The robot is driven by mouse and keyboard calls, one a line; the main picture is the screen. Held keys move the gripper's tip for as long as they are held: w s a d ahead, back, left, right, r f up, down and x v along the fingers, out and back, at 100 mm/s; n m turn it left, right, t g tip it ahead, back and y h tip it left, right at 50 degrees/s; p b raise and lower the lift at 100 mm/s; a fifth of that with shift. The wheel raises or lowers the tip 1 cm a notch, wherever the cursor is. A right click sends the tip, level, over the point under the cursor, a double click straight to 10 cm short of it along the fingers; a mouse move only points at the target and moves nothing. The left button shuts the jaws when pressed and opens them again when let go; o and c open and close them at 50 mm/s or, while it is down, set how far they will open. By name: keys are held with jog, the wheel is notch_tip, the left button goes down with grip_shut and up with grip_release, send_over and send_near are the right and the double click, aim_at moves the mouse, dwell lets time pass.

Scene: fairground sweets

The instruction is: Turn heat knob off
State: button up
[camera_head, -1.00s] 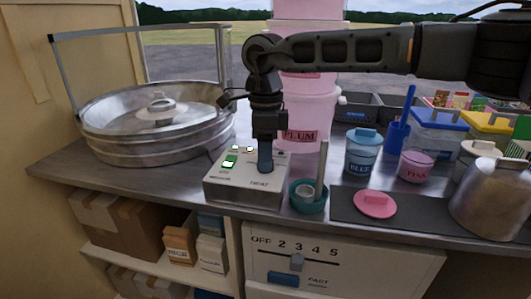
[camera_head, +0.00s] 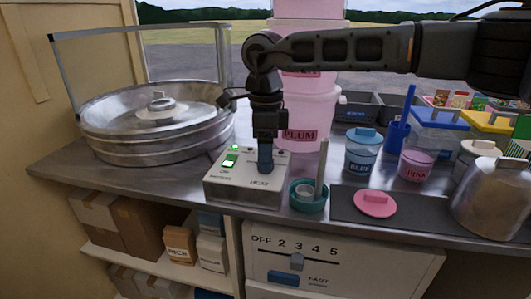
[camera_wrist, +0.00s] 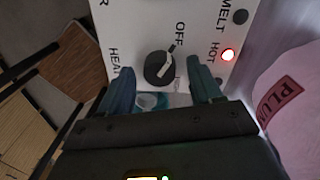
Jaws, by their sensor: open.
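The heat knob (camera_wrist: 158,68) is a round black dial with a white pointer line on the pale control box, seen in the wrist view. Its line points up and right, toward the printed OFF. My gripper (camera_wrist: 161,74) is open, with one teal finger on each side of the knob's near part; I cannot tell whether they touch it. In the head view my gripper (camera_head: 265,155) points down over the control box (camera_head: 243,193), hiding the knob. A red lamp (camera_wrist: 228,55) is lit beside HOT. A green-lit switch (camera_head: 230,161) shows on the box's left.
A large metal pan (camera_head: 155,120) stands left of the box. A plum tub (camera_head: 308,115) stands close behind it. A teal cup (camera_head: 308,196) with a stick is close on the right. Blue (camera_head: 362,152) and pink (camera_head: 417,164) jars stand farther right.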

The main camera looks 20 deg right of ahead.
jog(key=shift+w+d+r, duration=0.1)
jog(key=shift+w+r, duration=0.05)
jog(key=shift+r, duration=3.75)
